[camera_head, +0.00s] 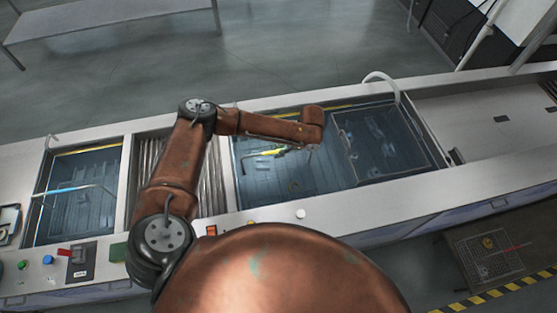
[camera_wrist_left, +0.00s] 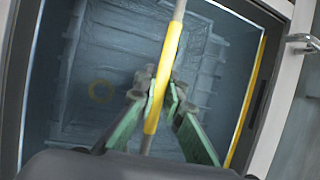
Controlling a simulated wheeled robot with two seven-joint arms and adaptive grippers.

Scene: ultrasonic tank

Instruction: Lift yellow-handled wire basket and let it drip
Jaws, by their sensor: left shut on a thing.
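The yellow handle (camera_head: 271,153) of the wire basket lies over the middle tank (camera_head: 234,170). In the left wrist view the yellow handle (camera_wrist_left: 163,75) crosses the picture from top to bottom. My left gripper (camera_wrist_left: 160,92) is shut on it, with its green fingers on both sides of the bar. In the head view my left gripper (camera_head: 289,148) is small and partly hidden under the wrist. The basket's wire body (camera_wrist_left: 205,55) shows faintly below the handle, blurred by the water; I cannot tell whether it touches the tank floor. My right gripper is not in view.
A left tank (camera_head: 125,148) holds a basket with a blue handle (camera_head: 75,188). A framed box (camera_head: 395,180) occupies the middle tank's right part, near a curved white spout (camera_head: 384,76). A control panel (camera_head: 75,262) stands at front left.

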